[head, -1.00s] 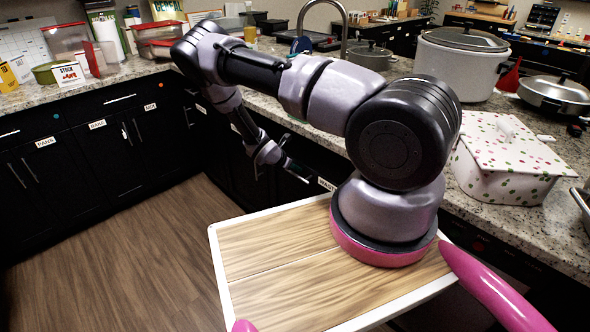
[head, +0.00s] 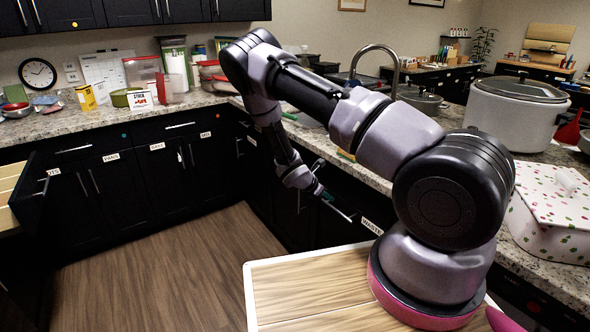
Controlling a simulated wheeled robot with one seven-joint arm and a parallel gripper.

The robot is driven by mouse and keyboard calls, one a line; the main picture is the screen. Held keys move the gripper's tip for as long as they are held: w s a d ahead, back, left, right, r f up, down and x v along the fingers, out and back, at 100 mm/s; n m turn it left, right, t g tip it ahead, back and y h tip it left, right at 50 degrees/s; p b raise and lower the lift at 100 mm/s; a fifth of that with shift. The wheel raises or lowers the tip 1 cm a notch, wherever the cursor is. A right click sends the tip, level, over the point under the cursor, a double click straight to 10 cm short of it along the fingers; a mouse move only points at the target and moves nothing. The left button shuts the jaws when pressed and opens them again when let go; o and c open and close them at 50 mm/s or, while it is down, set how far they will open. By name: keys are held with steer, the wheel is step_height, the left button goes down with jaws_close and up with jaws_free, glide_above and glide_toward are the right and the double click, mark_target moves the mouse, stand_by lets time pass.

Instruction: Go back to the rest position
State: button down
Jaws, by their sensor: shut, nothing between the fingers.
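My arm rises from its pink-ringed base on my wooden top, arches to the left over the counter edge, and bends down in front of the dark cabinets. My gripper (head: 322,193) hangs low at the end of the arm, in front of the cabinet face beside the drawer labelled WASTE. Its fingers are small and dark in the head view. It appears shut with nothing in it. Whether it touches the nearby drawer handle (head: 337,210) I cannot tell.
The granite counter (head: 150,115) runs along the back and right. A large stockpot (head: 513,108), a spotted lidded pot (head: 556,225), a smaller lidded pot (head: 424,101) and a faucet (head: 392,60) stand to the right. An open drawer (head: 25,195) juts out at left. The wooden floor (head: 165,270) is clear.

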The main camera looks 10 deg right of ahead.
steer(key=s+r+m+y, duration=0.25)
steer(key=r+m, duration=0.55)
steer(key=r, duration=0.9)
steer(key=s+r+m+y, duration=0.3)
steer(key=r+m, duration=0.5)
steer(key=r, duration=0.9)
steer(key=s+a+r+m+t+y, duration=0.2)
steer(key=s+r+m, duration=0.3)
steer(key=s+r, duration=0.5)
steer(key=s+a+r+m+t+y, duration=0.1)
steer(key=s+a+r+m+y, duration=0.2)
steer(key=s+r, duration=0.6)
steer(key=s+a+m, duration=0.2)
steer(key=s, duration=0.3)
steer(key=shift+a+r+m+t, duration=0.15)
steer(key=shift+r+m+t, duration=0.15)
steer(key=shift+r+t, duration=0.1)
steer(key=shift+s, duration=0.1)
